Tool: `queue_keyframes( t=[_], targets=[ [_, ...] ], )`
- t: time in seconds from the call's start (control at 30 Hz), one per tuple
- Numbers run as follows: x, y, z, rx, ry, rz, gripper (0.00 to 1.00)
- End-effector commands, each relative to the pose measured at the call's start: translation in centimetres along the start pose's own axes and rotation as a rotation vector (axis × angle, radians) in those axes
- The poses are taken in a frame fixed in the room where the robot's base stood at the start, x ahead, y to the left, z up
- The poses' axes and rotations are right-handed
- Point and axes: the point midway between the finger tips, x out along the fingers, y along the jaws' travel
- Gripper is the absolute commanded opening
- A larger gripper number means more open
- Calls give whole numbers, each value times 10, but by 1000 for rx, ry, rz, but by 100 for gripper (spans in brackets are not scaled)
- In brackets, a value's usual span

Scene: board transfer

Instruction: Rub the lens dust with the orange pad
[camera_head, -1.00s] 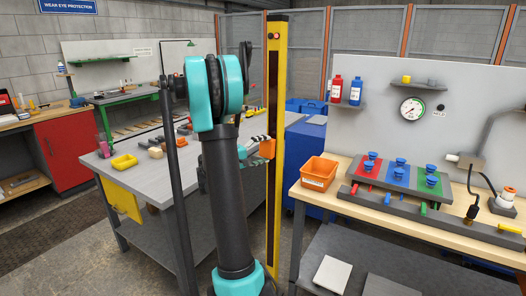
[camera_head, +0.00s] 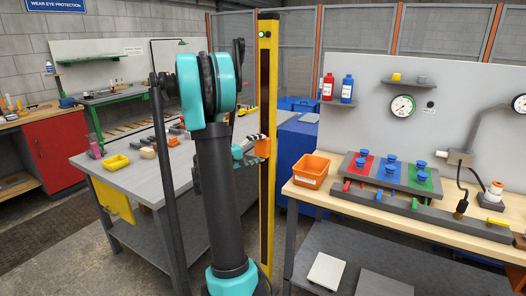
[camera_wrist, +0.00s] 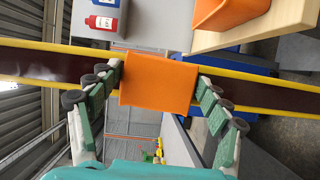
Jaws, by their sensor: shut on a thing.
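My gripper (camera_wrist: 160,95) is shut on the orange pad (camera_wrist: 160,80), with a green-padded finger at each side. In the head view my gripper (camera_head: 248,154) holds the pad (camera_head: 262,146) in front of the yellow post, at mid height. The post (camera_head: 275,90) stands upright with a long dark lens strip (camera_head: 267,90). The wrist view shows the strip (camera_wrist: 260,93) running across behind the pad. A pale hazy patch (camera_wrist: 32,72) shows on its left part. I cannot tell whether the pad touches the strip; the part behind the pad is hidden.
A green lamp (camera_head: 262,34) glows atop the post. The right workbench (camera_head: 330,196) carries an orange bin (camera_head: 311,168) and a fixture with blue knobs. A grey table (camera_head: 140,180) is at left. Blue containers (camera_head: 298,145) stand behind the post.

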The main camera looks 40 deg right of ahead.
Motion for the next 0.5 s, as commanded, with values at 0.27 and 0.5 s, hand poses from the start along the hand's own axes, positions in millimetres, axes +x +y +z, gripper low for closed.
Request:
queue_keyframes(
  t=[0.27,0.5],
  targets=[
    [-5,-1,-20,0,5,0,50],
    [-5,-1,-21,0,5,0,50]
  ],
)
